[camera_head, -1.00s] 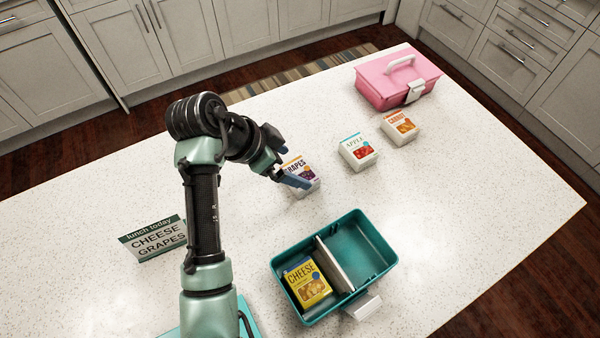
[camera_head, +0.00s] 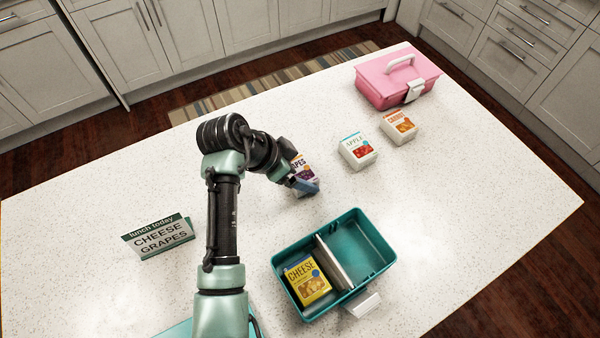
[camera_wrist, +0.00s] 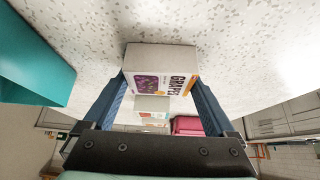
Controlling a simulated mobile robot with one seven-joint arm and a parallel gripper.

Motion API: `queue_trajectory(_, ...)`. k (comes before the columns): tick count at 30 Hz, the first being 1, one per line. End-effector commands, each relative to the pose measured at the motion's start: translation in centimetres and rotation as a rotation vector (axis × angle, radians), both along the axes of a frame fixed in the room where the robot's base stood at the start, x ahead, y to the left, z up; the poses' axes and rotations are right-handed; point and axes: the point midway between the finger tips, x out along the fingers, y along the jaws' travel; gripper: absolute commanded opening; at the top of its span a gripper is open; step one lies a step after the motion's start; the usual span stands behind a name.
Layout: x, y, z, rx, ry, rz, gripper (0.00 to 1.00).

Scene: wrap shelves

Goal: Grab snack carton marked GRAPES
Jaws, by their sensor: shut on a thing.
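The GRAPES carton (camera_head: 300,164) is a white box with a purple picture and an orange strip, on the counter at the middle of the head view. My gripper (camera_head: 302,184) is shut on it, and a blue finger covers part of its front. In the wrist view the carton (camera_wrist: 158,68) sits between the two blue fingers of my gripper (camera_wrist: 160,88), one against each side. I cannot tell whether the carton is clear of the counter.
An open teal lunchbox (camera_head: 367,240) holds a yellow CHEESE carton (camera_head: 307,282) left of its divider; its right compartment is empty. APPLE (camera_head: 357,150) and CARROT (camera_head: 398,127) cartons stand behind, near a closed pink box (camera_head: 397,78). A sign (camera_head: 158,237) reads "lunch today CHEESE GRAPES".

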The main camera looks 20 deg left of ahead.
Motion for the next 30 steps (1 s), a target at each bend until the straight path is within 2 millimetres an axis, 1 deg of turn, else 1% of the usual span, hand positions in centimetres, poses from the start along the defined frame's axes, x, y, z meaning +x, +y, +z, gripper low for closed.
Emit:
queue_trajectory(2,0.0,0.0,0.0,0.000,0.000,0.000,0.35)
queue_trajectory(8,0.0,0.0,0.1,0.000,-0.002,0.000,0.35)
queue_trajectory(11,0.1,0.0,0.8,0.002,-0.003,-0.001,0.35)
queue_trajectory(14,0.1,0.0,2.3,0.003,-0.006,-0.002,0.35)
queue_trajectory(21,0.1,0.0,7.2,0.003,-0.006,-0.002,0.35)
queue_trajectory(24,0.1,0.0,8.7,0.002,-0.005,-0.002,0.35)
queue_trajectory(27,0.1,0.0,9.6,0.001,-0.003,-0.001,0.35)
queue_trajectory(30,0.0,0.0,10.1,0.001,-0.002,-0.001,0.35)
